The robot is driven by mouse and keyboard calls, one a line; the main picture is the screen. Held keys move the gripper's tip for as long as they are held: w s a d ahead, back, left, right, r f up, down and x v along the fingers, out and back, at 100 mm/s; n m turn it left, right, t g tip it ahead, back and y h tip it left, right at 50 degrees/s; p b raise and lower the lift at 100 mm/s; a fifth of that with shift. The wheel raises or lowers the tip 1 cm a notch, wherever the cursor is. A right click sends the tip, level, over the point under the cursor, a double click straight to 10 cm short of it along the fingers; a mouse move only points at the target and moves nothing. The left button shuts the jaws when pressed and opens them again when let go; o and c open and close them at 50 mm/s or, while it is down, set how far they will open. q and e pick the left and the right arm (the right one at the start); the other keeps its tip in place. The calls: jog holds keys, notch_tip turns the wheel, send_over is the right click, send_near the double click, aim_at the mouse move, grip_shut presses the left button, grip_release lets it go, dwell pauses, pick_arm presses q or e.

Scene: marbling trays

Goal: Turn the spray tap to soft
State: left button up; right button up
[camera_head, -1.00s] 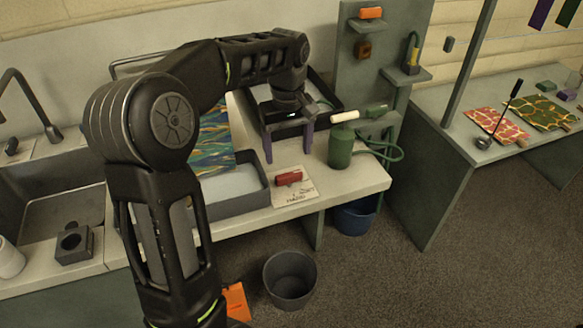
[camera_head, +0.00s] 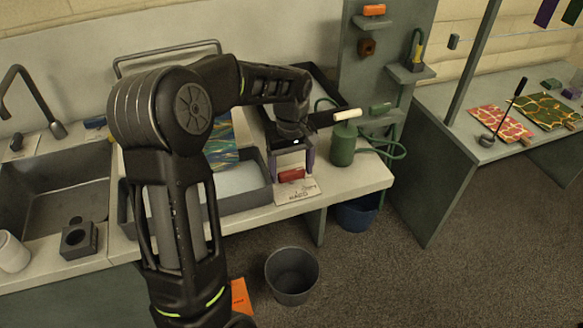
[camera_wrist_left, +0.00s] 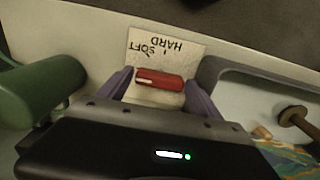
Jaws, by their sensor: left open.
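The red spray tap (camera_head: 291,175) is a short bar lying across a pale label card (camera_head: 297,193) at the counter's front edge. In the left wrist view the tap (camera_wrist_left: 160,78) has a white mark at its left end; the card (camera_wrist_left: 187,58) reads SOFT and HARD, upside down, SOFT to the left. My left gripper (camera_head: 291,163) is open above the tap. In the wrist view, the purple fingers of this gripper (camera_wrist_left: 161,90) stand one at each end of the tap, with small gaps. My right gripper is out of view.
A green bottle (camera_head: 343,146) stands close to the right of my left gripper, with a green hose behind it. A grey tray (camera_head: 238,202) with pale liquid lies close on the left. A grey bin (camera_head: 292,277) stands on the floor in front.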

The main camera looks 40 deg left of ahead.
pick_arm(q)
jog(key=shift+c, duration=0.2)
jog(key=c, duration=1)
jog(key=shift+c, duration=0.2)
jog(key=shift+m, duration=0.3)
jog(key=m, duration=0.4)
jog(key=shift+m, duration=2.1)
jog(key=shift+w, duration=0.1)
jog(key=o, duration=1.1)
